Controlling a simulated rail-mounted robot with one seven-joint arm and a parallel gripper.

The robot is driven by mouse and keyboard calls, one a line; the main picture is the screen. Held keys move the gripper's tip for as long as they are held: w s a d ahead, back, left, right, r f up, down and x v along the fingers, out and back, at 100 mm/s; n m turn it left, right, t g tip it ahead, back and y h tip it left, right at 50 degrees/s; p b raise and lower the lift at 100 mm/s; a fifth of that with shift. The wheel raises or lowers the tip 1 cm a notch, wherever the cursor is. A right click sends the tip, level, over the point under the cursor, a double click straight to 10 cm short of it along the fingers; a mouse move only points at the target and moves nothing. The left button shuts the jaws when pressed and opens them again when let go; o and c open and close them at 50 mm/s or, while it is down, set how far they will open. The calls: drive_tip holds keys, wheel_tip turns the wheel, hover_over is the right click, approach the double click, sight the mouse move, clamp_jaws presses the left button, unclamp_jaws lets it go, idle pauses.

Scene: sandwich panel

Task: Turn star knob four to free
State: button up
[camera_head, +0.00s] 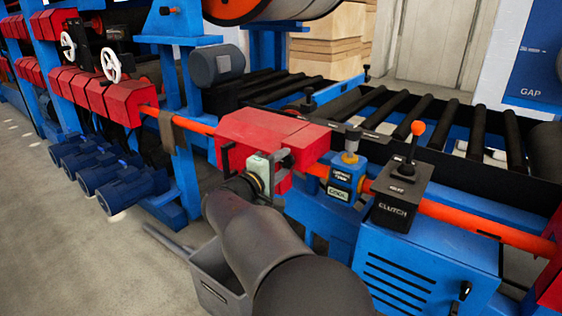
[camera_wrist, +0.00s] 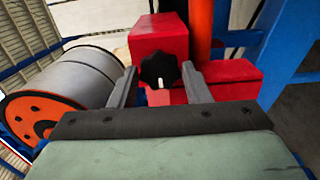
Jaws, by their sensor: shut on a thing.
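The black star knob (camera_wrist: 160,70) sits on the front of a red housing (camera_wrist: 160,37), with a short white mark at its lower edge. My gripper (camera_wrist: 159,74) has one grey finger on each side of the knob and is shut on it. In the head view my gripper (camera_head: 259,157) reaches up to the red housing (camera_head: 275,132) on the orange bar. The knob is hidden there by my gripper, and I cannot read a number for it.
Right of my gripper stand a blue box with a yellow-topped post (camera_head: 344,178) and a black clutch box (camera_head: 397,200) with an orange-tipped lever. A grey bin (camera_head: 217,283) is below my arm. The orange bar (camera_head: 480,220) runs along the machine front. More red housings (camera_head: 110,98) are left.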

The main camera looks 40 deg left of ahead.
drive_tip(key=n+p, duration=0.3)
drive_tip(key=n, duration=0.2)
drive_tip(key=shift+r+n+p, duration=0.15)
drive_tip(key=shift+n+p, duration=0.15)
drive_tip(key=shift+p, duration=0.05)
drive_tip(key=shift+n+p, duration=1.5)
drive_tip(key=shift+n, duration=0.5)
drive_tip(key=shift+f, duration=0.2)
drive_tip(key=o, duration=0.9)
drive_tip(key=shift+o, duration=0.2)
drive_tip(key=shift+s, duration=0.1)
drive_tip(key=s, duration=1.7)
drive_tip(key=shift+s+d+p, duration=0.15)
drive_tip(key=shift+p, duration=0.25)
